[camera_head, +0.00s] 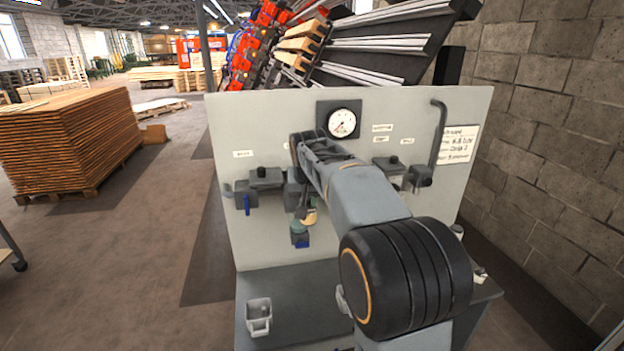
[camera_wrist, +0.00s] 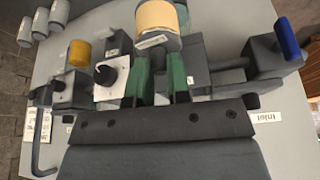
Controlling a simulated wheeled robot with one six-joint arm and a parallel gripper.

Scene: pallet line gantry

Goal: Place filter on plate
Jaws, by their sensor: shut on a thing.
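The filter appears to be the tan and grey cylinder (camera_wrist: 158,17), which carries a small white label. My gripper (camera_wrist: 162,68) has its green fingers against the cylinder's near grey part and looks shut on it, in front of the upright panel. In the head view the tan part of the filter (camera_head: 309,216) shows just below my arm, which hides most of my gripper. A flat grey bench top (camera_head: 290,282) lies below the panel. I cannot tell which surface is the plate.
The light grey panel (camera_head: 230,130) carries a gauge (camera_head: 342,122), valves and pipes. A blue-handled valve (camera_wrist: 287,40) is on the right in the wrist view, a yellow cylinder (camera_wrist: 79,52) on the left. A small grey holder (camera_head: 258,316) stands on the bench. Bench left of my arm is mostly clear.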

